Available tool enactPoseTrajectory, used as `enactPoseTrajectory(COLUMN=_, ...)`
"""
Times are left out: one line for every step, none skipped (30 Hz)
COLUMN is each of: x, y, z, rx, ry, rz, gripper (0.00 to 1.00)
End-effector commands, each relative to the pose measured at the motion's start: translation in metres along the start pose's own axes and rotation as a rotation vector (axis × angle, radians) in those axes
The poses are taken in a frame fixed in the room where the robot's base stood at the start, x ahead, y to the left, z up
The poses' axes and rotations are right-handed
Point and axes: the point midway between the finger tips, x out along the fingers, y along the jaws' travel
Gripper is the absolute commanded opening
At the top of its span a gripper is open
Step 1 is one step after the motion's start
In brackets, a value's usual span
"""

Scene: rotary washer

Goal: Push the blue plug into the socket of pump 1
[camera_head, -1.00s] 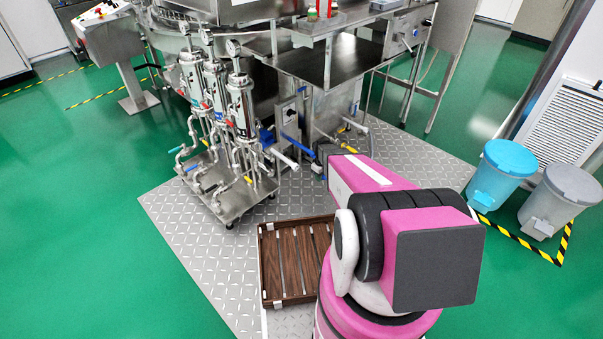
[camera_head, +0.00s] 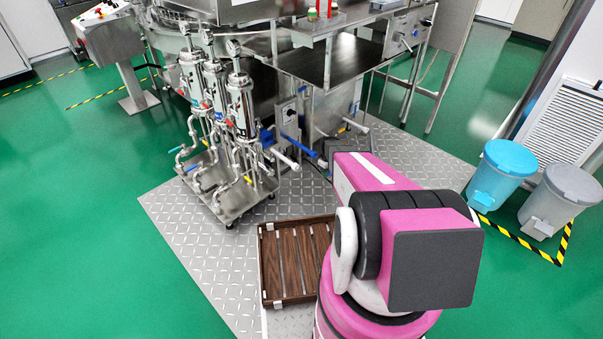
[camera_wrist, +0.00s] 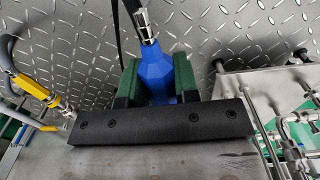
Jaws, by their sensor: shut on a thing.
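The blue plug (camera_wrist: 154,72) shows in the wrist view, with a metal end and a black cable at its top. My gripper (camera_wrist: 156,88) is shut on it, with a dark green finger on each side. A black bar with screws lies across the view just below the fingers and hides the plug's lower end. The socket of pump 1 cannot be made out. In the head view my pink arm hides most of the gripper area beside the steel machine (camera_head: 318,108).
Upright steel cylinders with pipes stand on a wheeled base (camera_head: 240,203) left of my arm. A slatted wooden tray (camera_head: 282,297) lies on the diamond-plate floor (camera_head: 185,240). Blue (camera_head: 498,178) and grey (camera_head: 562,200) bins stand at the right. Yellow-sleeved piping (camera_wrist: 35,88) is near the gripper.

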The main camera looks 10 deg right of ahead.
Motion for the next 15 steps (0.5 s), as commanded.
enactPoseTrajectory(x=0.000, y=0.000, z=0.000, rx=0.000, ry=0.000, rz=0.000, gripper=0.00)
enactPoseTrajectory(x=0.000, y=0.000, z=0.000, rx=0.000, ry=0.000, rz=0.000, gripper=0.00)
enactPoseTrajectory(x=0.000, y=0.000, z=0.000, rx=0.000, ry=0.000, rz=0.000, gripper=0.00)
enactPoseTrajectory(x=0.000, y=0.000, z=0.000, rx=0.000, ry=0.000, rz=0.000, gripper=0.00)
enactPoseTrajectory(x=0.000, y=0.000, z=0.000, rx=0.000, ry=0.000, rz=0.000, gripper=0.00)
enactPoseTrajectory(x=0.000, y=0.000, z=0.000, rx=0.000, ry=0.000, rz=0.000, gripper=0.00)
enactPoseTrajectory(x=0.000, y=0.000, z=0.000, rx=0.000, ry=0.000, rz=0.000, gripper=0.00)
enactPoseTrajectory(x=0.000, y=0.001, z=0.000, rx=0.000, ry=0.000, rz=0.000, gripper=0.00)
enactPoseTrajectory(x=0.000, y=0.001, z=0.000, rx=0.000, ry=0.000, rz=0.000, gripper=0.00)
enactPoseTrajectory(x=0.000, y=0.002, z=0.000, rx=0.000, ry=0.000, rz=0.000, gripper=0.00)
enactPoseTrajectory(x=0.000, y=0.004, z=0.000, rx=0.000, ry=0.000, rz=0.000, gripper=0.00)
enactPoseTrajectory(x=0.000, y=0.005, z=0.000, rx=0.000, ry=0.000, rz=0.000, gripper=0.00)
enactPoseTrajectory(x=0.000, y=0.007, z=0.000, rx=0.000, ry=0.000, rz=0.000, gripper=0.00)
enactPoseTrajectory(x=0.000, y=0.008, z=0.000, rx=0.000, ry=0.000, rz=0.000, gripper=0.00)
enactPoseTrajectory(x=0.000, y=0.010, z=-0.001, rx=0.000, ry=0.000, rz=0.000, gripper=0.00)
